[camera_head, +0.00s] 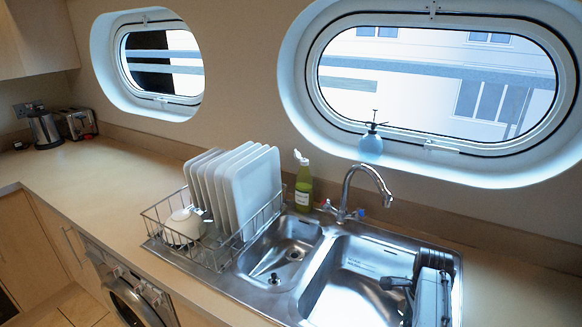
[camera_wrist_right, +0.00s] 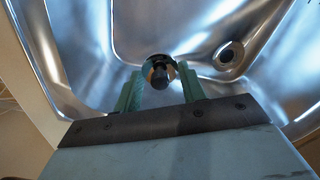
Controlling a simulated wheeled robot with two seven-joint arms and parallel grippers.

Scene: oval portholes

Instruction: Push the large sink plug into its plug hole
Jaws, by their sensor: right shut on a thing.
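My right gripper (camera_head: 396,284) reaches down into the large right-hand sink bowl (camera_head: 345,290). In the right wrist view my green-fingered gripper (camera_wrist_right: 162,92) is shut on the dark large sink plug (camera_wrist_right: 158,72), its knob between the fingertips. The plug is held above the bowl floor. The plug hole (camera_wrist_right: 229,55) shows up and to the right of the plug, apart from it and uncovered. In the head view the plug (camera_head: 385,284) is a small dark shape at the fingertips, and the plug hole is hidden. My left gripper is out of view.
A small dark plug (camera_head: 275,279) is at the front rim of the small bowl (camera_head: 284,254). The tap (camera_head: 352,190) stands behind the bowls. A dish rack (camera_head: 160,215) with several white plates (camera_head: 252,190) is at left, a green bottle (camera_head: 304,190) behind.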

